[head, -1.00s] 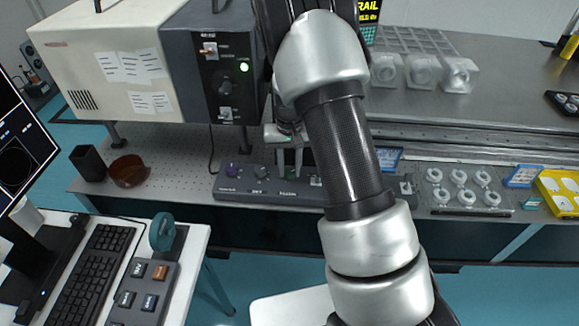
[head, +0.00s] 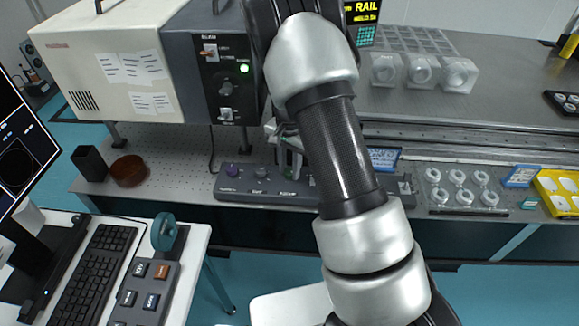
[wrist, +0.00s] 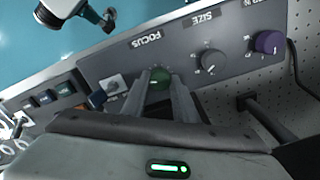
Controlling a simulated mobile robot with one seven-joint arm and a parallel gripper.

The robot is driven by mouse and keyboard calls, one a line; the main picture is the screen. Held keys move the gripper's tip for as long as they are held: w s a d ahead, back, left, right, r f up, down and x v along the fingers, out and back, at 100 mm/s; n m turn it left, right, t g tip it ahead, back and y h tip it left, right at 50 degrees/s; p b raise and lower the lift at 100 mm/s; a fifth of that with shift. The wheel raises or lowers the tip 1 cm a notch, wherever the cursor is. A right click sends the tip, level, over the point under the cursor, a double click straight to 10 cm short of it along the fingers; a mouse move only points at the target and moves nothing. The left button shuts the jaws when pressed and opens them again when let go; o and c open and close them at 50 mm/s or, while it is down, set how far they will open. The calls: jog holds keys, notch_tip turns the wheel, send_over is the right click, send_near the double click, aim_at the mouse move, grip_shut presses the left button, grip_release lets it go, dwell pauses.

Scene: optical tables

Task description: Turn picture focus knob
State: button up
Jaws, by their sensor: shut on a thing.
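The panel (head: 230,191) lies along the front edge of the optical table in the head view. There my gripper (head: 288,165) is partly hidden behind my arm, and the focus knob cannot be made out clearly.
A grey SIZE knob (wrist: 210,63) and a purple knob (wrist: 267,43) sit beside the focus knob. A row of dark buttons (wrist: 45,97) is on the other side. A large beige and grey box (head: 110,60) stands behind the panel. A brown dish (head: 128,170) is at left.

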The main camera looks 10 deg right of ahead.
aim_at(290, 171)
dwell(0.4)
jog(key=o, duration=1.1)
jog(key=shift+c, duration=0.2)
jog(key=shift+r, duration=0.15)
notch_tip(290, 171, up, 17)
jog(key=p, duration=0.1)
jog(key=shift+r, duration=0.15)
jog(key=s+r+n+t+y+p, duration=0.1)
jog(key=s+r+n+t+p, duration=0.25)
jog(key=s+r, duration=1)
jog(key=s+r+n+t+h+p, duration=0.1)
jog(key=s+r+n, duration=0.5)
jog(key=s, duration=0.6)
jog(key=shift+s+a+t+p, duration=0.25)
jog(key=shift+a+t+p, duration=0.1)
jog(key=shift+t+p, duration=0.2)
